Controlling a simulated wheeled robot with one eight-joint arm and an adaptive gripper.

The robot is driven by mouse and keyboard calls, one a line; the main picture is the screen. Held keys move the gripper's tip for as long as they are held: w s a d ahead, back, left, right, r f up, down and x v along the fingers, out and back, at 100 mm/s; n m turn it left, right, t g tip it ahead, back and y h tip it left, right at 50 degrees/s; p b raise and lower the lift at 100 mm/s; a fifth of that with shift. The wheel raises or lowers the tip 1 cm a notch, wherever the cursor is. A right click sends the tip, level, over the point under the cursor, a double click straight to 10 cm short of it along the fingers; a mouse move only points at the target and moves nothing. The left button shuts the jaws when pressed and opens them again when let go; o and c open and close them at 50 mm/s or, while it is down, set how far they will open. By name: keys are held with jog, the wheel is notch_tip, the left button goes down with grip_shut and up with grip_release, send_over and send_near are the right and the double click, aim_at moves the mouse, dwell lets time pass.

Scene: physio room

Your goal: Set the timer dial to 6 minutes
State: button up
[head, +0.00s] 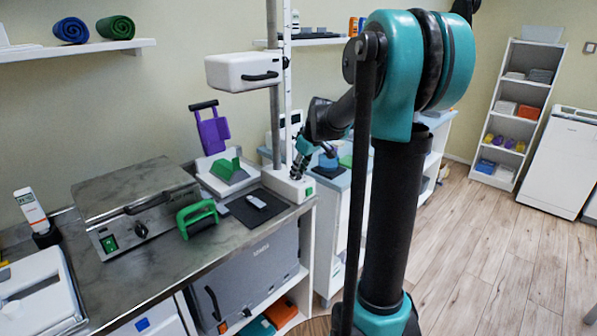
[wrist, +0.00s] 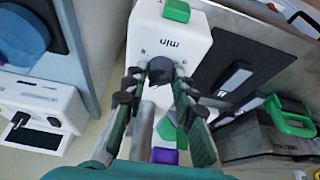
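The timer is a white box (wrist: 190,42) with "min" printed on its face, seen close up in the wrist view. Its dark round dial (wrist: 160,70) sits between the two fingertips of my gripper (wrist: 159,76). I cannot tell whether the fingers touch the dial, and its pointer and most of its scale are hidden. A green button (wrist: 177,11) is at the far end of the box. In the head view the timer (head: 284,185) stands at the right end of the metal counter, with my gripper (head: 299,168) pointing down over it and hiding the dial.
Beside the timer lie a dark mat (head: 240,213) with a small pale item (head: 256,201) on it, and a green-handled object (head: 196,218). A post (head: 273,110) with a white unit (head: 242,72) rises just behind. A blue-topped cabinet (head: 345,190) stands right of the counter.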

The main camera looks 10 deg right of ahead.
grip_shut()
jog(key=shift+a+m+t+h, duration=0.15)
jog(key=shift+m+h, duration=0.3)
jog(key=shift+m, duration=0.8)
jog(key=shift+d+m+t+h, duration=0.1)
jog(key=shift+m+t+h, duration=0.25)
jog(key=shift+m, duration=0.9)
jog(key=o, duration=0.6)
grip_release()
jog(key=shift+o, duration=0.2)
jog(key=v, duration=1.2)
jog(key=shift+a, duration=0.1)
